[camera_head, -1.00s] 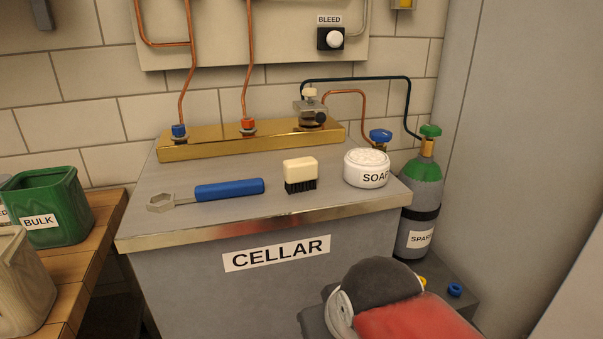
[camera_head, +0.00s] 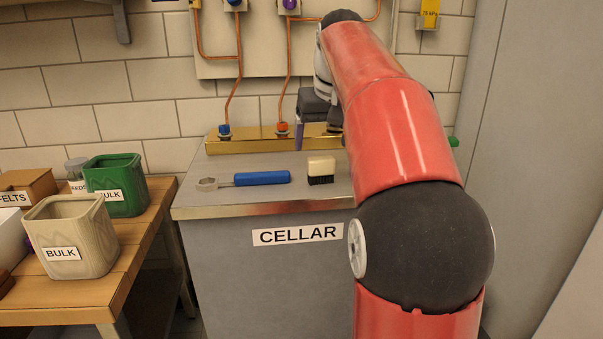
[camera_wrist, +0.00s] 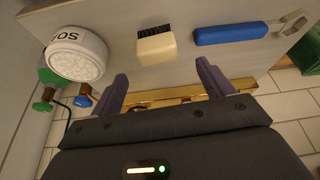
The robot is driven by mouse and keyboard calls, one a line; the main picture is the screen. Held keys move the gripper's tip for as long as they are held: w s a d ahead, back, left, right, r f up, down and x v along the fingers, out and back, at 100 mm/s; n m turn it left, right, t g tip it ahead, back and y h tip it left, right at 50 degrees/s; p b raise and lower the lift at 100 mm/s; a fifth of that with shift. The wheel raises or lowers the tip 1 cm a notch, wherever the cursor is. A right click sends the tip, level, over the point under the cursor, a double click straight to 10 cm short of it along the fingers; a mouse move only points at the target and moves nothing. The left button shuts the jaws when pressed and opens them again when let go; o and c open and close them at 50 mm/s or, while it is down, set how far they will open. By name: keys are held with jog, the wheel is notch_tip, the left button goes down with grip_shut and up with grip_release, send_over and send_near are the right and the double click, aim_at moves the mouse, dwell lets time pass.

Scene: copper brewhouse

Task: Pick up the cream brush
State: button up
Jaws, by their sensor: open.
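The cream brush (camera_head: 321,168) has a cream block on top and dark bristles below. It stands on the grey cabinet top (camera_head: 225,201), right of the blue-handled wrench (camera_head: 262,178). In the wrist view the brush (camera_wrist: 156,45) lies beyond my fingertips, roughly between their lines. My gripper (camera_wrist: 161,80) is open and empty, with its two purple fingers apart. In the head view my red arm reaches over the cabinet's right side, and my gripper is mostly hidden behind it at the back.
A brass manifold (camera_head: 240,145) with copper pipes runs along the back of the cabinet. The white soap tub (camera_wrist: 77,52) stands beside the brush; my arm hides it in the head view. A wooden bench (camera_head: 120,255) with a cream bin (camera_head: 85,250) and green bin (camera_head: 127,205) is at left.

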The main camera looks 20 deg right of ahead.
aim_at(322, 158)
jog(key=x, duration=0.2)
jog(key=b+x, duration=0.1)
jog(key=x, duration=0.1)
jog(key=b+x, duration=0.1)
jog(key=x, duration=0.1)
jog(key=shift+s+d+f, duration=0.1)
jog(key=shift+s+f, duration=0.05)
jog(key=shift+f, duration=0.3)
jog(key=shift+w+f, duration=0.25)
jog(key=shift+f, duration=0.25)
jog(key=c, duration=1.1)
